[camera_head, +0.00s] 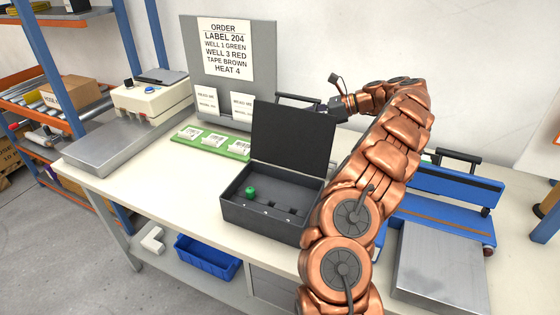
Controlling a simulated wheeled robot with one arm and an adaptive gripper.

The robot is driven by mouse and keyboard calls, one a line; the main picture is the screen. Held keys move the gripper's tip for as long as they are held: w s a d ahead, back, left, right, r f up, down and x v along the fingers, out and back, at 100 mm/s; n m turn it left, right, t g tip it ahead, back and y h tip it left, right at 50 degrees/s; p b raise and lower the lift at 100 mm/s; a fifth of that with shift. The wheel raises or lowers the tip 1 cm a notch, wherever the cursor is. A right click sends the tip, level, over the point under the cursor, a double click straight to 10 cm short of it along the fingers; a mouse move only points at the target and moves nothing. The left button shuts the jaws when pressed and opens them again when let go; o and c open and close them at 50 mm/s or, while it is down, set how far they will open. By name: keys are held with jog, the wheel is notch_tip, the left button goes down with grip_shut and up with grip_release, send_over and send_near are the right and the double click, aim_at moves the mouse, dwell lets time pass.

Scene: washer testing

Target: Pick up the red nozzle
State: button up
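No red nozzle shows in the head view. My copper arm reaches over the right of the table, and my gripper (322,107) is at the back, just behind the upper right of the raised lid. Its fingers are small, dark and partly hidden, so whether they are open or shut cannot be made out. An open black case (237,210) stands in front of it, lid (290,140) upright. A green nozzle (250,192) sits in the left part of the case. The case's right end is partly covered by my arm.
An order board (225,50) reads well 1 green, well 3 red. A green strip (237,153) with cards lies left of the case. A grey machine (130,130) stands left, a blue device (450,190) right. A blue bin (208,258) is below. The front left tabletop is clear.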

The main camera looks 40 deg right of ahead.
notch_tip(320, 180, down, 8)
jog(key=b, duration=0.6)
jog(key=shift+r, duration=0.1)
jog(key=shift+x, duration=1.2)
jog(key=shift+w+d+f+x, duration=0.1)
jog(key=shift+d+x, duration=0.05)
jog(key=shift+x, duration=0.75)
jog(key=shift+w+d+f+x, duration=0.1)
jog(key=shift+x, duration=0.8)
jog(key=shift+d+f+x, duration=0.1)
jog(key=shift+d+x, duration=0.05)
jog(key=shift+x, duration=0.7)
grip_shut()
